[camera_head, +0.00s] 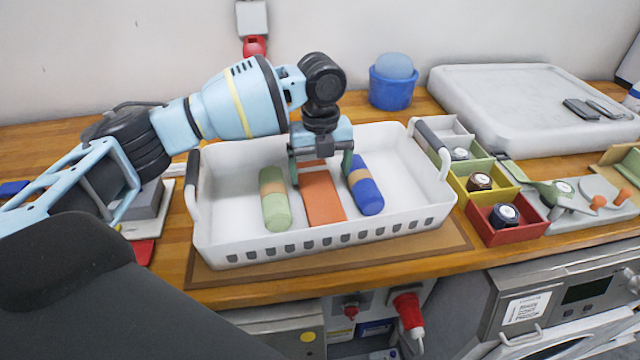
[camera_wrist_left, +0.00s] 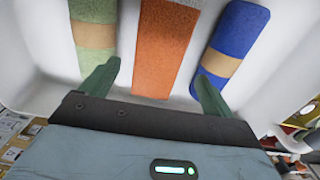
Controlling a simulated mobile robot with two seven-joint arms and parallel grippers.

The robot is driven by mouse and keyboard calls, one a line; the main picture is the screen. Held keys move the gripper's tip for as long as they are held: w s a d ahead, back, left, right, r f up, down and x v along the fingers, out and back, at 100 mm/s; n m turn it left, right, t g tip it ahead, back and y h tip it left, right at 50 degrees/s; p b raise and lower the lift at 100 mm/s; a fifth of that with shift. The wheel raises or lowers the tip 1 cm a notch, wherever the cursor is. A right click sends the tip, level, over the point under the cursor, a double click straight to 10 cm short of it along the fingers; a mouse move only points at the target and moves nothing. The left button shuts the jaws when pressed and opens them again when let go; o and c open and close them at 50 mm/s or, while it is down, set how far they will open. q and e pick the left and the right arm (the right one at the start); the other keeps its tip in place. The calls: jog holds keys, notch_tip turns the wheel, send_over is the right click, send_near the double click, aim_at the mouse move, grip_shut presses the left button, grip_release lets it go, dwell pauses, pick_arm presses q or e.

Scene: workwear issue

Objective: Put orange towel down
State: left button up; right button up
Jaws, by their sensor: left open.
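The orange towel (camera_head: 323,198) lies flat in the white basket (camera_head: 232,171), between a rolled green towel (camera_head: 274,205) on its left and a rolled blue towel (camera_head: 366,192) on its right. My left gripper (camera_head: 320,172) is open just above the far part of the orange towel. In the left wrist view, the fingers of my left gripper (camera_wrist_left: 154,88) are spread apart on either side of the orange towel (camera_wrist_left: 165,50), with clear gaps to it. The green towel (camera_wrist_left: 94,35) and blue towel (camera_wrist_left: 232,50) show there too. My right gripper is not in view.
Small grey, green, yellow and red bins (camera_head: 505,229) with round items stand right of the basket. A blue bucket (camera_head: 392,87) is behind it, and a large white tray (camera_head: 530,108) at the back right.

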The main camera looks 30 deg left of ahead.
aim_at(321, 194)
pick_arm(q)
jog(key=shift+r, duration=2.75)
jog(key=shift+f, duration=0.1)
